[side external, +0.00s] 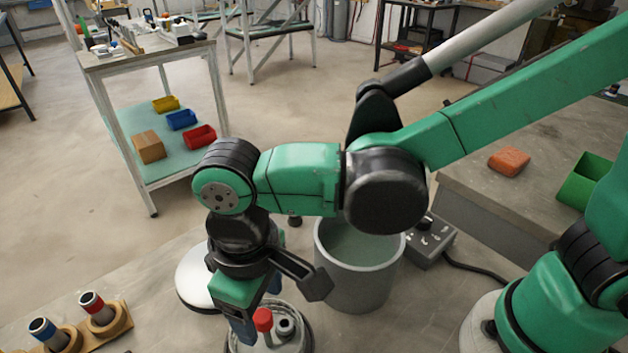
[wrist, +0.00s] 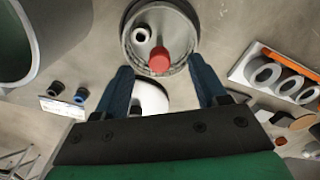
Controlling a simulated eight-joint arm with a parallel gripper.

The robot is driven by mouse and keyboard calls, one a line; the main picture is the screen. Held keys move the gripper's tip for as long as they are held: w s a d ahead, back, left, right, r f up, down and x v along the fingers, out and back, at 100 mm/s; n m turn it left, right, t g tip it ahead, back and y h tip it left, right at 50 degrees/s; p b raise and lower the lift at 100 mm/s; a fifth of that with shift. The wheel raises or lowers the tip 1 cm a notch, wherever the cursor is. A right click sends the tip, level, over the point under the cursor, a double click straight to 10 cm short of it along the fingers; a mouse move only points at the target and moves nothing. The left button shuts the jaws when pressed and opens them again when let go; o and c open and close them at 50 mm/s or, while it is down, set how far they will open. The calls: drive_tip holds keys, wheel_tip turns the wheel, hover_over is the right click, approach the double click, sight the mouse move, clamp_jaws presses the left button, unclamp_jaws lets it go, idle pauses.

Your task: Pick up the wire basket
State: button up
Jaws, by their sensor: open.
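I cannot make out a wire basket in either view. My gripper (side external: 258,318) points down at the lower middle of the side view, with its blue fingers partly hidden by its own body. In the wrist view the two blue fingers (wrist: 161,66) stand apart, open with nothing held. Between and beyond their tips is a round grey fixture (wrist: 177,20) with a red knob (wrist: 160,60) and a pale ring-topped post (wrist: 141,34). The fixture (side external: 296,344) also shows below the gripper in the side view, with the red knob (side external: 263,319) close beside a finger.
A grey bucket (side external: 362,287) stands right of the gripper, with a control box (side external: 430,243) and cable beside it. A white disc (side external: 196,277) lies left. A wooden holder (side external: 118,318) with capped cylinders is at lower left. A rack with several grey rings (wrist: 268,74) is at right.

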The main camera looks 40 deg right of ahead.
sight(264, 316)
drive_tip(key=shift+f, duration=2.55)
clamp_jaws()
